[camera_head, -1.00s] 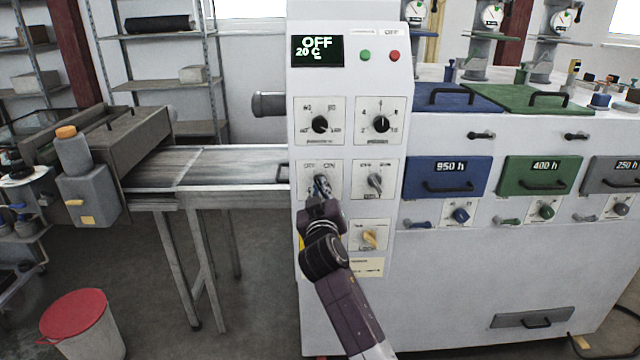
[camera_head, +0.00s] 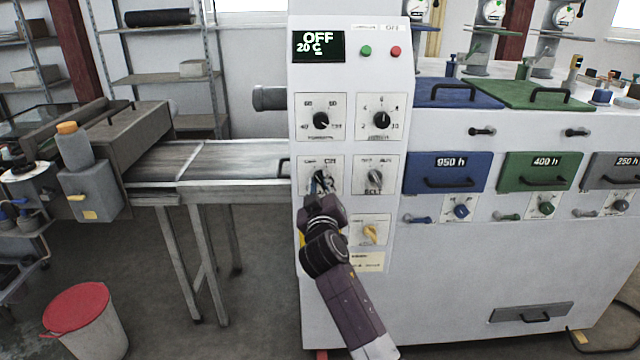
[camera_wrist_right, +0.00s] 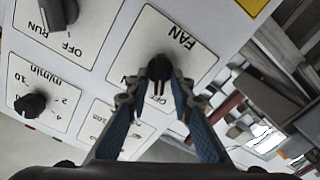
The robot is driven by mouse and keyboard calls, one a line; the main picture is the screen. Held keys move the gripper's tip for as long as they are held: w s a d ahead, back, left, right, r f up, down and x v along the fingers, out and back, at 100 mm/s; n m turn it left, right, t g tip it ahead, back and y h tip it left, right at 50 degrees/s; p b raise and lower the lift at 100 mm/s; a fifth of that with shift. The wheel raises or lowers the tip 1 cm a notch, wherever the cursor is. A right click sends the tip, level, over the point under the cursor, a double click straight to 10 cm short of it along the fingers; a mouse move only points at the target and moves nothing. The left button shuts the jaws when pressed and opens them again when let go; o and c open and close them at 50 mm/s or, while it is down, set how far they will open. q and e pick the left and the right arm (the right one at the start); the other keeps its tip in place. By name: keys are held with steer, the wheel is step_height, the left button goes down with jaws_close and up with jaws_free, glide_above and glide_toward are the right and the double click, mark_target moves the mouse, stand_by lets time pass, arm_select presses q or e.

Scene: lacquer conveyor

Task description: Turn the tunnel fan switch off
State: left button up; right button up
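The tunnel fan switch (camera_wrist_right: 158,70) is a black knob on a white plate marked FAN in the right wrist view. In the head view its plate (camera_head: 307,187) sits at the left of the panel, under the left dial, with the knob largely covered by my gripper. My right gripper (camera_wrist_right: 158,88) has its two blue-padded fingers on either side of the knob, with their tips apart. Contact with the knob is not clear. In the head view the right gripper (camera_head: 321,184) reaches up to the switch from below. My left gripper is not in view.
The belt switch (camera_head: 375,177) is close at the right, a yellow switch (camera_head: 370,233) below right. Two black dials (camera_head: 320,121) (camera_head: 382,120) are above. The display (camera_head: 318,47) reads OFF and 20 C. A conveyor (camera_head: 230,165) meets the panel's left side.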

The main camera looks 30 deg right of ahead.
stand_by(0.3)
steer(key=v, duration=1.2)
steer(key=shift+s, duration=0.1)
